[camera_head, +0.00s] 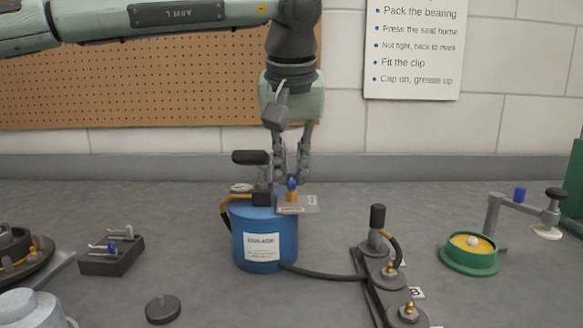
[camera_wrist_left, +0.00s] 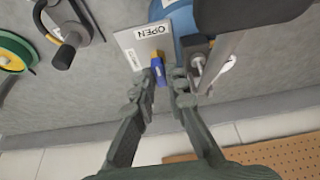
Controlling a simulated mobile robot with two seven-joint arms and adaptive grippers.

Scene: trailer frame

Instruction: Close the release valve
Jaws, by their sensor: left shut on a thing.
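The release valve has a small blue handle (camera_head: 292,184) on a brass stem, on top of the blue drum (camera_head: 262,222). In the left wrist view the blue handle (camera_wrist_left: 159,74) lies between my fingertips. A grey plate (camera_wrist_left: 140,44) beside it reads OPEN at its front edge; a second label on its side is too small to read. The plate (camera_head: 311,207) also shows in the head view. My left gripper (camera_head: 291,179) points down from above and is shut on the blue handle. The fingers partly hide the handle, so its exact angle is unclear.
A black pump handle (camera_head: 251,157) rises beside the valve, close to my left fingers. A black hose (camera_head: 325,275) runs right to a manifold (camera_head: 378,262) with brass fittings. A green hub (camera_head: 469,258) stands at right, and a dark holder (camera_head: 111,256) at left.

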